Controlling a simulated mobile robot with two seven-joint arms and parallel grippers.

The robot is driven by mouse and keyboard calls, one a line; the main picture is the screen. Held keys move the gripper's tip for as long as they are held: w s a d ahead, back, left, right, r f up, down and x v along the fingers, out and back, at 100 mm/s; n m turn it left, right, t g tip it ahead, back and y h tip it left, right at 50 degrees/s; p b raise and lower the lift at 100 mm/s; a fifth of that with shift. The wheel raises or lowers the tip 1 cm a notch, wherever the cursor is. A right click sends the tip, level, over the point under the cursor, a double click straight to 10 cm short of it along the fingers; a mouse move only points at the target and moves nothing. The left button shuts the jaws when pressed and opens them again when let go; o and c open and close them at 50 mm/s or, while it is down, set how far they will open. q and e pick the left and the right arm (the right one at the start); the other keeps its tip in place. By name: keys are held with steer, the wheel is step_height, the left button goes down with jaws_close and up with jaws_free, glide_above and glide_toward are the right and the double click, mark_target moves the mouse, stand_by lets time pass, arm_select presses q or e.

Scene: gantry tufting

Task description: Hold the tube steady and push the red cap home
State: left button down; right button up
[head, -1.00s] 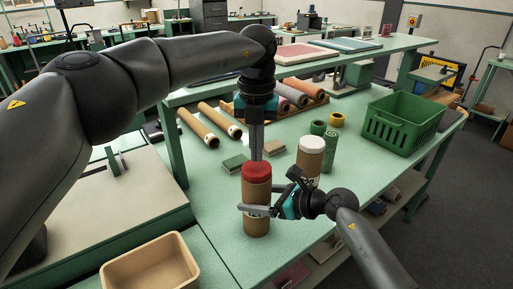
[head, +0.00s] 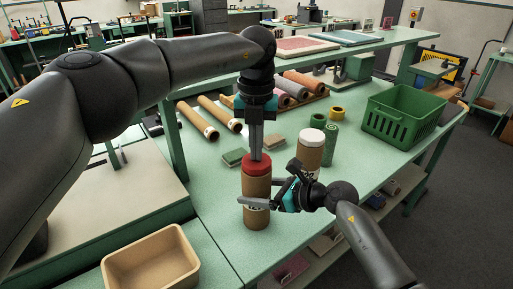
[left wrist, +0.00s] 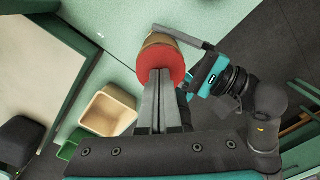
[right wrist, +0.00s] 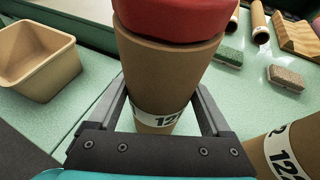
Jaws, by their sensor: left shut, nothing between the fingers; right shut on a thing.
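A brown cardboard tube (head: 257,188) with a printed white label stands upright on the green bench. A red cap (head: 267,167) sits on its top end; it also shows in the left wrist view (left wrist: 172,62) and right wrist view (right wrist: 178,20). My right gripper (head: 256,204) is shut around the tube at label height, a finger on each side (right wrist: 163,108). My left gripper (head: 257,158) is shut and empty, pointing down with its fingertips at the cap's top, apparently touching it. In the left wrist view its fingers hide part of the cap.
A second tube with a white cap (head: 312,139) stands just behind right. A tan bin (head: 152,262) is at front left, a green crate (head: 405,115) at back right. Green and yellow rolls (head: 331,132) and small blocks (head: 234,156) lie behind. The bench's front edge is close.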

arm_select(q)
steer(key=shift+r, duration=2.4)
step_height(320, 180, up, 8)
steer(key=shift+f, duration=0.2)
arm_select(e)
steer(key=o, duration=1.2)
steer(key=shift+o, duration=0.2)
